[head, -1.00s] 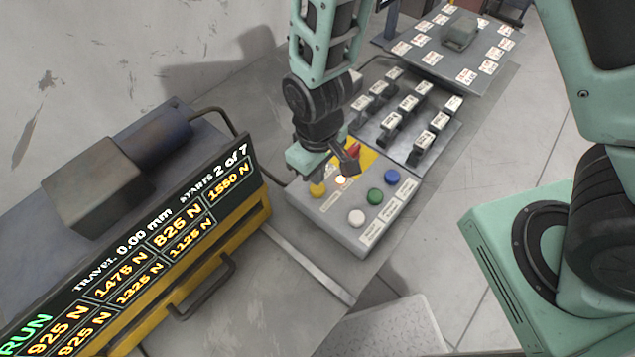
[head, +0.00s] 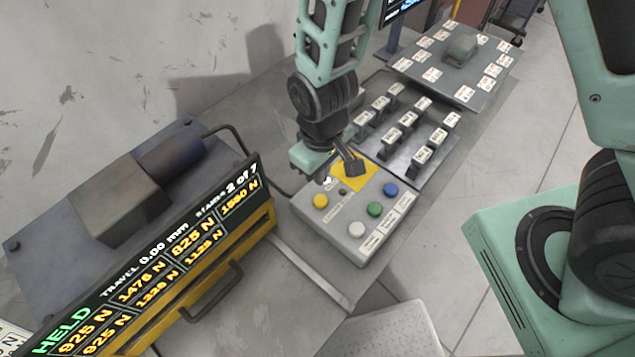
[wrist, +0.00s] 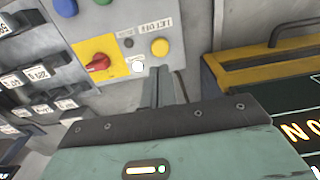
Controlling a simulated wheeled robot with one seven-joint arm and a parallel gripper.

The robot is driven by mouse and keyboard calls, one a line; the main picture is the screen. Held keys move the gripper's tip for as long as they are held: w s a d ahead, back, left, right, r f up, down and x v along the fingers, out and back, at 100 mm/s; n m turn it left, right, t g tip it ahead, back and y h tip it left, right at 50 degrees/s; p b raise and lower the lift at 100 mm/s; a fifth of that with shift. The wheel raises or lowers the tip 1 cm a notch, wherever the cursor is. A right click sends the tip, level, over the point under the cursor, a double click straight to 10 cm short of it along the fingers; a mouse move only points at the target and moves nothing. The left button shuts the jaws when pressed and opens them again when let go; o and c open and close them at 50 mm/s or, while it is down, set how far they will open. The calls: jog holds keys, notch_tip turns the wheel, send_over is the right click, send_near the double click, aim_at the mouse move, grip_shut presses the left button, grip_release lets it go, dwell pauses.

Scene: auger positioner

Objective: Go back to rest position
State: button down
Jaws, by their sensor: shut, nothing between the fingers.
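My gripper (head: 353,167) hangs over the control box (head: 345,256), its fingers shut and empty, near the yellow plate (head: 345,183). In the wrist view the shut fingers (wrist: 163,88) point at the box beside the white button (wrist: 138,66). They look apart from it, though the gap is hard to judge. The red knob (wrist: 97,62) on the yellow plate shows in the wrist view; my gripper hides it in the head view. A small lamp (head: 343,191) is dark.
The box also has yellow (head: 320,201), white (head: 357,230), green (head: 375,209) and blue (head: 391,189) buttons. Behind it stands a rack of labelled black blocks (head: 407,120), then a plate with cards (head: 463,92). A yellow-fronted machine (head: 205,283) stands at left.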

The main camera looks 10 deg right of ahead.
jog(key=s+d+r, duration=0.2)
jog(key=s+r, duration=0.4)
jog(key=r, duration=0.3)
jog(key=s+d+r+n, duration=0.1)
jog(key=s+d+r, duration=0.1)
jog(key=s+r, duration=0.4)
notch_tip(320, 180, up, 4)
jog(key=shift+f+y+b, duration=0.1)
jog(key=shift+y+b, duration=0.2)
jog(key=shift+b, duration=0.15)
dwell(1.1)
